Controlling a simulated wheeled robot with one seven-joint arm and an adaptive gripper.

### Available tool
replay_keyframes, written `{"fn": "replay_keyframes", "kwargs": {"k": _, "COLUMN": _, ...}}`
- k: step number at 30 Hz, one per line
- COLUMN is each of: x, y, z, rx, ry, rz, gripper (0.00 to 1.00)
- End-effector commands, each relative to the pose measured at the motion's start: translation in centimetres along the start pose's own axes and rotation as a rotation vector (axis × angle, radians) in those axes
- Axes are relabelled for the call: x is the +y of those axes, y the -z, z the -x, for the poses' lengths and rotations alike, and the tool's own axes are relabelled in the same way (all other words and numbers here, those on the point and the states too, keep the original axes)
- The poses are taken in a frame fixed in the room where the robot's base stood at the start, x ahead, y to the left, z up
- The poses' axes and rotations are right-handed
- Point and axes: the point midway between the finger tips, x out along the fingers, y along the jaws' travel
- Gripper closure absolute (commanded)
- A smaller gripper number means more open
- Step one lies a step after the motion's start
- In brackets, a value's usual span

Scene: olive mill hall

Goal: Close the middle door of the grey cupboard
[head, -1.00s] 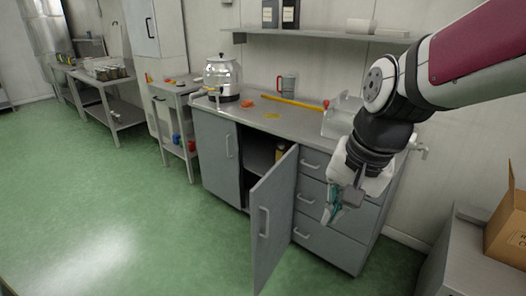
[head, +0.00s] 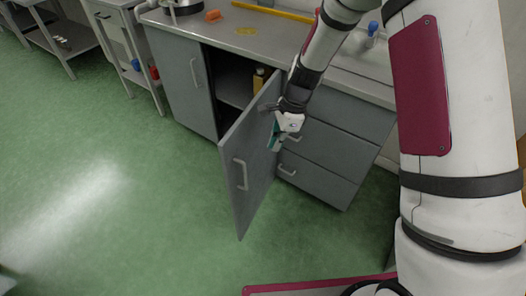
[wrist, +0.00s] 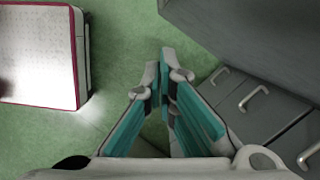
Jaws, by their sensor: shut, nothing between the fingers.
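The grey cupboard's middle door (head: 230,200) stands partly open, swung out from its right side next to the drawers. Its outer face and upright bar handle (head: 241,174) show in the head view. My gripper (head: 273,146) is shut and empty, in front of the outer face, near the hinge side and the drawers. Whether it touches the door cannot be told. In the wrist view the shut fingertips (wrist: 166,62) point over the green floor; a large grey panel at upper right, probably the door (wrist: 245,40), lies beside them.
Drawers (head: 325,150) with bar handles are right of the door. A yellow bottle (head: 258,80) stands inside the dark opening. The left door (head: 185,80) is closed. The worktop (head: 225,37) holds an orange item and a yellow bar. Green floor left of the door is free.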

Motion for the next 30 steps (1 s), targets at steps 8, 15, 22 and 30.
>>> {"fn": "replay_keyframes", "kwargs": {"k": 8, "x": 0.1, "y": 0.1, "z": -3.8, "rx": -0.001, "ry": -0.004, "rz": -0.003, "gripper": 1.00}}
{"fn": "replay_keyframes", "kwargs": {"k": 15, "x": 0.1, "y": 0.1, "z": -8.6, "rx": -0.001, "ry": -0.004, "rz": -0.002, "gripper": 1.00}}
{"fn": "replay_keyframes", "kwargs": {"k": 22, "x": 0.1, "y": -2.2, "z": -10.4, "rx": -0.001, "ry": -0.001, "rz": 0.004, "gripper": 1.00}}
{"fn": "replay_keyframes", "kwargs": {"k": 30, "x": 0.0, "y": -3.8, "z": -10.8, "rx": 0.000, "ry": 0.000, "rz": 0.000, "gripper": 1.00}}
